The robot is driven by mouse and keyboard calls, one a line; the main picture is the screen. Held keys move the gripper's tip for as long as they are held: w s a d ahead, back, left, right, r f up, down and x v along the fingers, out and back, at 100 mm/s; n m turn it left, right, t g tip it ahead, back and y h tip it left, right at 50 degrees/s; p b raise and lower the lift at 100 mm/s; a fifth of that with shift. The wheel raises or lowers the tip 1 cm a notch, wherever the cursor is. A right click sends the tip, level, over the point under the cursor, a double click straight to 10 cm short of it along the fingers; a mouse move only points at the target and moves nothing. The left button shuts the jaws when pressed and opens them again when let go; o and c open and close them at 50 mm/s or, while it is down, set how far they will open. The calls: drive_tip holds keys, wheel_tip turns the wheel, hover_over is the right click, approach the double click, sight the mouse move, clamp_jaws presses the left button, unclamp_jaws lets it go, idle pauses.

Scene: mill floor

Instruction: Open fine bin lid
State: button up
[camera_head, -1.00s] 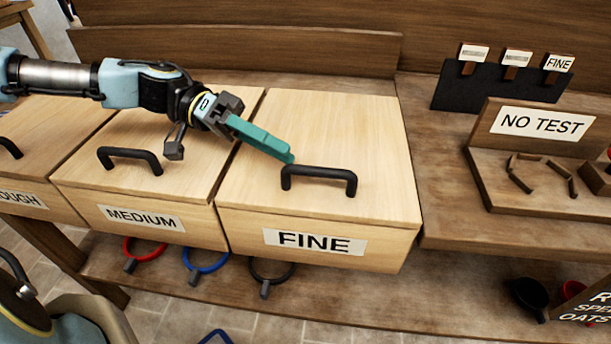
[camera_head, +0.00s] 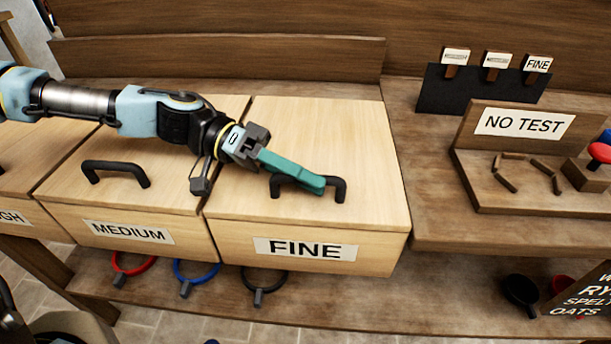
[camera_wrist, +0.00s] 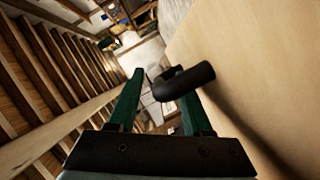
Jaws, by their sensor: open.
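The fine bin (camera_head: 395,250) is a pale wooden box with a "FINE" label (camera_head: 305,249) on its front. Its flat lid (camera_head: 345,135) is shut. A black bar handle (camera_head: 338,190) stands near the lid's front edge. My gripper (camera_head: 312,184) reaches in from the left, its green fingers at the handle and covering part of the bar. In the wrist view, the open green fingers (camera_wrist: 157,95) show with the dark handle (camera_wrist: 186,82) between or just in front of their tips. I cannot tell whether they touch it.
The medium bin (camera_head: 130,233) with its own black handle (camera_head: 116,172) is to the left, lid shut. A "NO TEST" tray (camera_head: 522,165) and a dark rack with tags (camera_head: 480,92) stand to the right. Coloured rings, among them a blue ring (camera_head: 197,274), hang below the bins.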

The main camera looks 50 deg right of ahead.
clamp_jaws()
idle(1.3)
